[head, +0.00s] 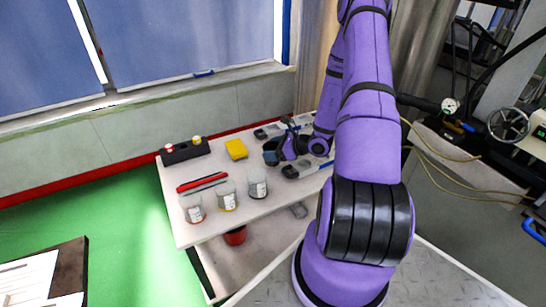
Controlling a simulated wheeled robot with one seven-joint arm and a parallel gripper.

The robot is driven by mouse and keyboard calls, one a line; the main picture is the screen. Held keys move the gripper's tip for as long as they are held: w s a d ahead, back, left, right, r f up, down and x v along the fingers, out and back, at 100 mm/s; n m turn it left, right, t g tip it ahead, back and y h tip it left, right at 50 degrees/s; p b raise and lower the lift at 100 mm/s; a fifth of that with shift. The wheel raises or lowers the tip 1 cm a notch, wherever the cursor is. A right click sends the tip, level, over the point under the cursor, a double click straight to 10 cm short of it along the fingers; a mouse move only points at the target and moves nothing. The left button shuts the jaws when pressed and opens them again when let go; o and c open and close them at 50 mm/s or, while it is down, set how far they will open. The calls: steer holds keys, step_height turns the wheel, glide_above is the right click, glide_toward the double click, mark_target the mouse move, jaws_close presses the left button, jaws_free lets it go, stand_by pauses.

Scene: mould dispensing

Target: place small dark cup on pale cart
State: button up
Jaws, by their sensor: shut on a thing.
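The pale cart (220,163) stands ahead of me with its top in view. My gripper (278,151) is over the right part of the cart top, at the end of my purple arm. It is shut on a small dark thing, which looks like the small dark cup (270,152). My gripper's links partly cover it, and its fine shape is too small to tell. I cannot tell whether the cup touches the cart top.
Several jars, including one clear jar (227,195), stand along the cart's near side beside a red tool (203,182). A black holder (185,151) and a yellow block (236,149) are farther back. A red container (235,236) is on the lower shelf.

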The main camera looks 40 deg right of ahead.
steer(key=shift+s+f, duration=0.15)
steer(key=shift+f, duration=1.5)
steer(key=shift+f, duration=0.1)
steer(key=o, duration=1)
steer(key=shift+c, duration=0.2)
